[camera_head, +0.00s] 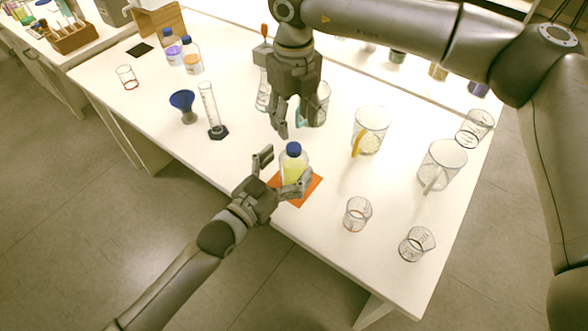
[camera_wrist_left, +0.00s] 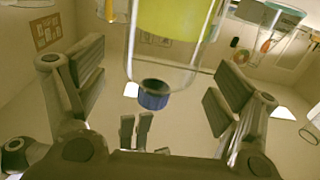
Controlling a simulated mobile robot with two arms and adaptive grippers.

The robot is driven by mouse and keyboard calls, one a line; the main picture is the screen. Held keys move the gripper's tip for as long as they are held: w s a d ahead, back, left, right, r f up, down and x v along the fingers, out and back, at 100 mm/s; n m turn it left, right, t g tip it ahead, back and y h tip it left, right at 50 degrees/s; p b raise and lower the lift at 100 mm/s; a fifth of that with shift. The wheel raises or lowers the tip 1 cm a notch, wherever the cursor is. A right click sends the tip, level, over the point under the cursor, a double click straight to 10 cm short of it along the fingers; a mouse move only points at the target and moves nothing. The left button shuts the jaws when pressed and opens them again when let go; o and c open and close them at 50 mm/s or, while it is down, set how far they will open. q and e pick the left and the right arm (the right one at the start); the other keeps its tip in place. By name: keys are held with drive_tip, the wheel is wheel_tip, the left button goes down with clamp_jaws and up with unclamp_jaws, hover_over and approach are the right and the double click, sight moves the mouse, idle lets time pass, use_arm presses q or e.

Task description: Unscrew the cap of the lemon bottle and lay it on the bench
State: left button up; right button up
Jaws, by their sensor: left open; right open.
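The lemon bottle (camera_head: 292,166), clear with yellow liquid, stands upright on an orange mat (camera_head: 312,190) near the bench's front edge. Its blue cap (camera_head: 293,149) is on its neck. In the left wrist view the picture is upside down, with the yellow bottle (camera_wrist_left: 172,20) at the top and the blue cap (camera_wrist_left: 154,94) below it. My left gripper (camera_head: 286,166) is open, its fingers on either side of the bottle with gaps visible in the wrist view. My right gripper (camera_head: 292,130) points down, open and empty, just above and behind the cap. Its fingertips also show in the left wrist view (camera_wrist_left: 136,130).
A graduated cylinder (camera_head: 211,112) and a blue funnel (camera_head: 183,105) stand to the left. Beakers (camera_head: 357,213) and jugs (camera_head: 440,166) stand to the right. Glassware behind my right gripper is partly hidden. The white bench (camera_head: 330,250) is bare around the mat's front right.

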sight(294, 147)
use_arm(q)
drive_tip(key=shift+x, duration=1.35)
drive_tip(key=shift+c, duration=0.3)
clamp_jaws()
use_arm(e)
drive_tip(key=m, duration=0.6)
drive_tip(key=shift+s+a+m, duration=0.1)
drive_tip(key=shift+m, duration=0.2)
drive_tip(key=m, duration=0.5)
drive_tip(key=shift+r, duration=0.1)
drive_tip(key=m, duration=1)
drive_tip(key=shift+m, duration=0.3)
drive_tip(key=shift+f, duration=4)
